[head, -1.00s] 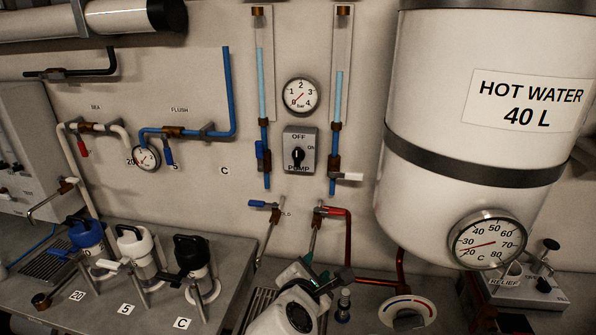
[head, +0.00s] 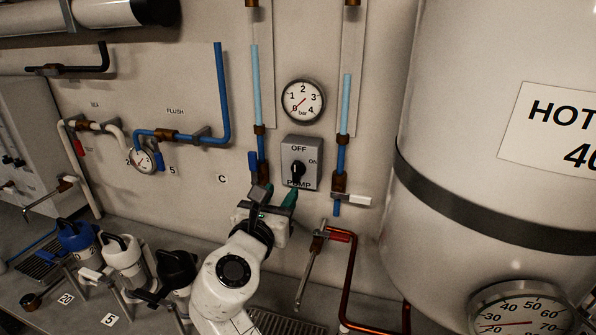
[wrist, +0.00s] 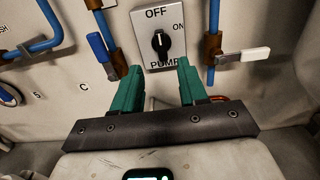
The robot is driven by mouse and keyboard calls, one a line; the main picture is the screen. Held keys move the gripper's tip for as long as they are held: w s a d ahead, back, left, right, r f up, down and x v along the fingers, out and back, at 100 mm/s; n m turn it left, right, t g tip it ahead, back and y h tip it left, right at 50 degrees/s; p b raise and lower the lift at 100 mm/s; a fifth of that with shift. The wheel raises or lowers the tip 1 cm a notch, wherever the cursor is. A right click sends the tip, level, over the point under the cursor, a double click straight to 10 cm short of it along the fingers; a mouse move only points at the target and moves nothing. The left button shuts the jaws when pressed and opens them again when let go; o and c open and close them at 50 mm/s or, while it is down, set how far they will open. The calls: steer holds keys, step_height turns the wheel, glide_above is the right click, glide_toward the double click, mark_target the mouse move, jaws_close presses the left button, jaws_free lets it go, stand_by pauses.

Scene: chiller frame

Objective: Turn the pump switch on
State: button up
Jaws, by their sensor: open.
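The pump switch (head: 299,161) is a grey box on the wall with a black rotary knob (head: 297,172), marked OFF at the top, ON at the right and PUMP below. The knob's pointer stands about upright, towards OFF. In the wrist view the knob (wrist: 161,41) is above and between the fingertips, apart from them. My gripper (head: 279,197) is just below the switch box in the head view. In the wrist view its green fingers (wrist: 157,82) are spread wide with nothing between them.
A blue-handled valve (wrist: 103,55) is left of the switch and a white-handled valve (wrist: 243,57) right of it, both close to my fingers. A pressure gauge (head: 303,101) is above. The hot water tank (head: 470,150) fills the right side.

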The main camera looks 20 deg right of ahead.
mark_target(295, 173)
steer(key=p+x, duration=0.1)
steer(key=x, duration=0.8)
steer(key=shift+w+d, duration=0.15)
steer(key=shift+d, duration=0.05)
steer(key=c, duration=0.7)
